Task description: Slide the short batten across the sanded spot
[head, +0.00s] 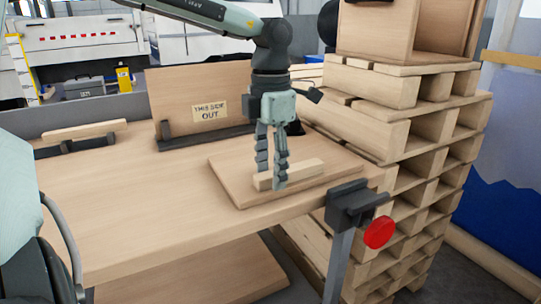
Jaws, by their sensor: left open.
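A short pale batten (304,171) lies on a flat wooden board (232,186) near the right end of the workbench. My left gripper (271,183) points straight down over the batten's left part. Its two dark fingers are apart, one in front of the batten and the other at or behind its far side. I cannot tell whether either finger touches the wood. The fingers hide part of the batten. I cannot make out a distinct sanded spot on the board. My right gripper is not in view.
The workbench (130,200) is clear at centre and left. A longer batten (85,131) rests on dark supports at the back left. An upright panel with a "THIS SIDE OUT" label (209,111) stands behind. A red-knobbed clamp (352,203) grips the front-right edge. Stacked pallets (415,130) stand right.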

